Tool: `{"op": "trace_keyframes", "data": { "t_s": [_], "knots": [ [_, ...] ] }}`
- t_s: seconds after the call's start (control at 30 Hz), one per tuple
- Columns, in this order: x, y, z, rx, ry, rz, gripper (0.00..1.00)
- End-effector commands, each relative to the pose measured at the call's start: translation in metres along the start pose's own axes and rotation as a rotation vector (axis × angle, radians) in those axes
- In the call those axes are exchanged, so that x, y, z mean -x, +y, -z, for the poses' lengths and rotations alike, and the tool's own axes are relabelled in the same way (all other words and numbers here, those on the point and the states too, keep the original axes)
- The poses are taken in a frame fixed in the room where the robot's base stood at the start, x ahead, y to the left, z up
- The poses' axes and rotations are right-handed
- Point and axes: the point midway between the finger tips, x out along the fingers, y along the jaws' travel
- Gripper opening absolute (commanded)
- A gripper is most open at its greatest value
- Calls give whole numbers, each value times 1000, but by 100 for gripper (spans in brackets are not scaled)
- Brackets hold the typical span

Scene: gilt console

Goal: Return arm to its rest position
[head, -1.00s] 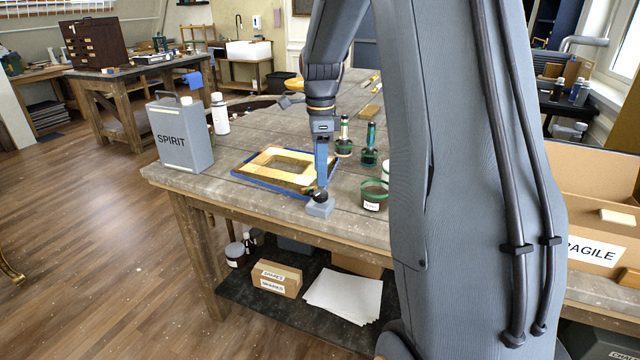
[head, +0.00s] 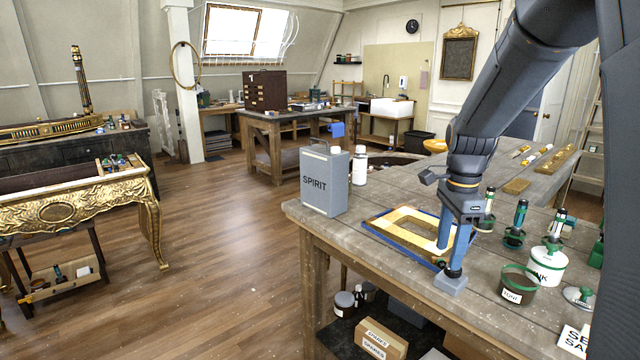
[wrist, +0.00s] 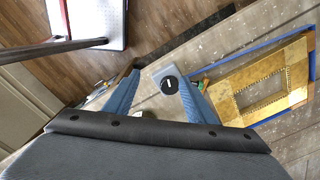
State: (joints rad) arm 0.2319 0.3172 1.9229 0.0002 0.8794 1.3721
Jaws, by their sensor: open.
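My gripper (head: 448,257) points down at the near edge of the wooden workbench (head: 330,222), its two blue fingers apart. It is just over a small grey block (head: 451,284) with a round black knob. In the wrist view, the knob (wrist: 170,85) and block (wrist: 182,66) show near the right finger of my gripper (wrist: 158,77), with nothing clamped between the fingers. Whether a finger touches the knob I cannot tell. My arm comes down from the upper right of the head view.
Close by are a gilded frame on a blue-edged tray (head: 372,226), a grey SPIRIT can (head: 323,182), a white bottle (head: 360,166), a green-rimmed jar (head: 517,286), a white tin (head: 546,262) and green-based tools (head: 515,226). A gilt console (head: 90,215) stands left across open floor.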

Motion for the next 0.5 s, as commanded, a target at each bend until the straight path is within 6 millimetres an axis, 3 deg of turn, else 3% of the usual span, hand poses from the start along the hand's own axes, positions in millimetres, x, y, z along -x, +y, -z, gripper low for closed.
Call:
{"op": "trace_keyframes", "data": {
  "t_s": [0.2,0.5],
  "knots": [
    [-26,62,-55,582,10,31,50],
    [-57,150,-105,1319,47,69,50]
  ]
}}
